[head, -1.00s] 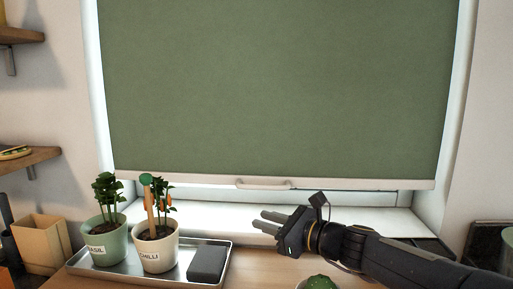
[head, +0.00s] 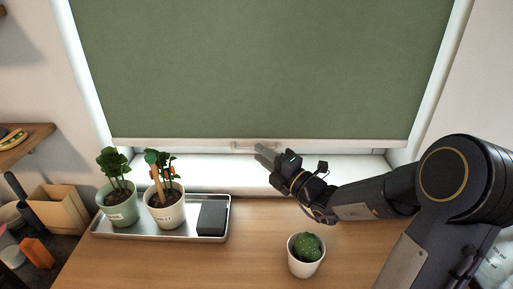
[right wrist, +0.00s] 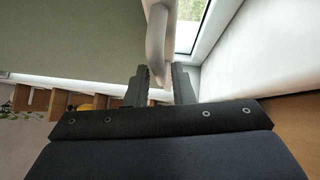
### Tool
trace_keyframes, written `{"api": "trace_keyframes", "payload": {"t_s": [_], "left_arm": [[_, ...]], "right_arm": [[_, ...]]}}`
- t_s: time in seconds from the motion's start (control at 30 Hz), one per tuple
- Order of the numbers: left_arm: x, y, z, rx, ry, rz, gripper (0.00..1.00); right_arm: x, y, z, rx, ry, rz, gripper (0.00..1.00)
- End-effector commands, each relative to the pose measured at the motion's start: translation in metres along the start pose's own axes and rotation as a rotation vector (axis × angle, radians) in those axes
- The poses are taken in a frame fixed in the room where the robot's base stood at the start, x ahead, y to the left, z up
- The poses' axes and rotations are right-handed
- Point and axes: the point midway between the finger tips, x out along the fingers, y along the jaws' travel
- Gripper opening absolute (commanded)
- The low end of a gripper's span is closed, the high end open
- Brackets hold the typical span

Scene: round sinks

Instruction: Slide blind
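The green blind (head: 250,70) covers most of the window and hangs down to a pale bottom bar (head: 180,143). A small curved handle (head: 245,147) sits at the middle of that bar. My right gripper (head: 262,153) is at the right end of the handle. In the right wrist view, the handle (right wrist: 158,45) runs down towards the gap between the two fingers of my right gripper (right wrist: 161,85). The fingers are apart, and I cannot tell whether they touch the handle. My left gripper is out of view.
A metal tray (head: 150,232) holds potted plants (head: 118,203) and a dark block (head: 212,217) at the left of the wooden counter. A potted cactus (head: 306,255) stands in front of my right arm. The white sill (head: 215,176) lies below the blind.

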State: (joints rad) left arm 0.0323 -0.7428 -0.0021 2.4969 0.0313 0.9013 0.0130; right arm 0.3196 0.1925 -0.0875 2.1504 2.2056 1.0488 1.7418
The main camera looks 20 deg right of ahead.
Motion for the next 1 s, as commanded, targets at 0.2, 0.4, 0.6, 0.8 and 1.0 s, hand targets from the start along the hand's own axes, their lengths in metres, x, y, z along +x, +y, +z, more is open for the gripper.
{"api": "trace_keyframes", "payload": {"t_s": [0.2, 0.4, 0.6, 0.8, 1.0], "left_arm": [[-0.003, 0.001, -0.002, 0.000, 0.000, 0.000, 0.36], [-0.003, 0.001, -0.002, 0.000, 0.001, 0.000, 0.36], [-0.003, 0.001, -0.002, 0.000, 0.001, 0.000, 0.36], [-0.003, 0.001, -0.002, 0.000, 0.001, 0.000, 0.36], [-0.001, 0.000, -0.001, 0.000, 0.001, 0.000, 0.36]], "right_arm": [[0.023, 0.001, 0.000, -0.001, 0.001, 0.000, 0.22], [0.026, 0.000, 0.000, -0.002, 0.001, 0.000, 0.22], [0.026, 0.000, 0.000, -0.002, 0.000, 0.000, 0.10], [0.026, 0.000, 0.000, -0.002, 0.000, 0.000, 0.00], [0.025, -0.003, 0.000, -0.002, 0.000, -0.001, 0.00]]}}
